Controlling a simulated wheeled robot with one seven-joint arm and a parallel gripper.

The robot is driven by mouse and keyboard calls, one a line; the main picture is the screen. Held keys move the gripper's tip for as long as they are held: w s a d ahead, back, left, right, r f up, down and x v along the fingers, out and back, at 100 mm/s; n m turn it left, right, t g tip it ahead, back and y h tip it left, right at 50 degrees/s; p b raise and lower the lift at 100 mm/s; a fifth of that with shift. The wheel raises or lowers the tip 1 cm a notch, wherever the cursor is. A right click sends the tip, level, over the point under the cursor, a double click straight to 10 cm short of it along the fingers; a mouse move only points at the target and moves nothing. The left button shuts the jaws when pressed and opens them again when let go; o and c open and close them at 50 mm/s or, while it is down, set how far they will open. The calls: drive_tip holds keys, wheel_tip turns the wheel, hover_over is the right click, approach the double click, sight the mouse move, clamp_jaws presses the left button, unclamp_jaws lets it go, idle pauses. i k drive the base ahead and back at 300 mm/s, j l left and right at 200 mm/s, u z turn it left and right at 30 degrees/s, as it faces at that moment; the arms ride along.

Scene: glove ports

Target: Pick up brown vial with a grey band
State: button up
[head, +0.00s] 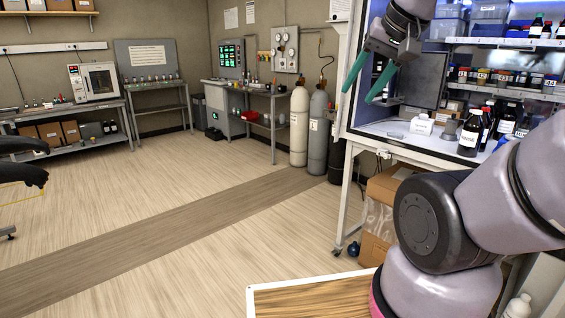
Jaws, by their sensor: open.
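My gripper (357,95) is at the upper right in the head view, at the left front edge of the white cabinet. Its two teal fingers are spread and point down, with nothing between them. I cannot pick out a brown vial with a grey band for certain. Several small dark jars with coloured caps (497,78) stand on the cabinet's middle shelf, right of the gripper. Several large dark bottles with white labels (470,134) stand on the cabinet floor. They are too small to tell any grey band.
The cabinet floor holds a white box (422,125) and a grey object (449,130). The cabinet's left frame (352,60) is close to my gripper. A cardboard box (383,190) is below. Gas cylinders (318,130) stand left of the cabinet.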

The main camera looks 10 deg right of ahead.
sight(384, 97)
drive_tip(key=i+l+z, duration=0.1)
drive_tip(key=i+z, duration=0.35)
drive_tip(key=i+j+z, duration=0.1)
drive_tip(key=i+z, duration=0.35)
drive_tip(key=i, duration=0.2)
drive_tip(key=i+j+z, duration=0.2)
drive_tip(key=i, duration=0.4)
drive_tip(key=i+j+z, duration=0.25)
drive_tip(key=i+j, duration=0.15)
drive_tip(key=i, duration=0.15)
drive_tip(key=i+j+z, duration=0.2)
drive_tip(key=i+j, duration=0.25)
drive_tip(key=i+l, duration=0.05)
drive_tip(key=i, duration=0.05)
